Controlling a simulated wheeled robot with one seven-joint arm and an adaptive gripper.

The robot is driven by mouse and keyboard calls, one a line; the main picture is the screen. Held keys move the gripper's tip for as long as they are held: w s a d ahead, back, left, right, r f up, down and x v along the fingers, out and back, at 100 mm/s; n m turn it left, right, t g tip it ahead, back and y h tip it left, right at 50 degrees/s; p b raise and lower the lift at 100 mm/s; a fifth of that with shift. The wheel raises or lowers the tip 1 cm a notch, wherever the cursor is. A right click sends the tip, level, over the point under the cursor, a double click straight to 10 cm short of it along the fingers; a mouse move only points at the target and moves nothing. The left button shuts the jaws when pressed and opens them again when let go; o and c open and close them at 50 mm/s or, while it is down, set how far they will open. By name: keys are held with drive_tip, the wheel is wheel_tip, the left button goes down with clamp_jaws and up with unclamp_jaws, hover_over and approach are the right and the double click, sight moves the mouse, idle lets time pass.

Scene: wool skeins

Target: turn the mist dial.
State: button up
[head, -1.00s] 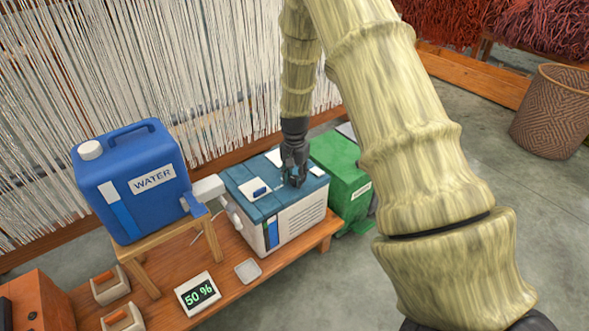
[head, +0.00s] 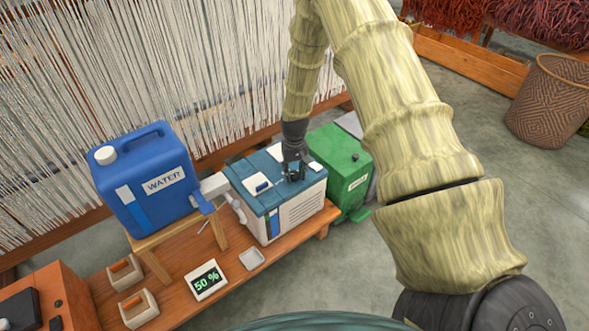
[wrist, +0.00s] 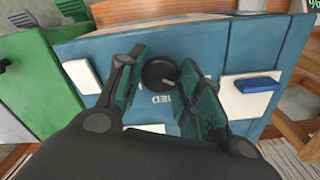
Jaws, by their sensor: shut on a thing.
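The white and blue machine (head: 298,212) stands on the wooden bench. In the wrist view its blue top (wrist: 225,45) carries the mist dial (wrist: 158,74), a round dark knob with a pale pointer mark. Some lettering beside the dial is partly covered by the fingers. My gripper (head: 294,174) points down onto the top. In the wrist view my gripper (wrist: 160,85) has its two green-padded fingers on either side of the dial, shut on it. In the head view the dial is hidden by the gripper. A display (head: 206,280) reads 50 %.
A blue water can (head: 150,185) stands on a wooden stand left of the machine. A green box (head: 345,165) is close on its right. A small tray (head: 252,259) lies in front. White threads hang behind.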

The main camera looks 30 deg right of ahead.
sight(294, 174)
idle(0.4)
drive_tip(key=o, duration=1)
drive_tip(key=shift+o, duration=0.2)
wheel_tip(294, 174, up, 12)
drive_tip(key=shift+f, duration=0.1)
idle(0.4)
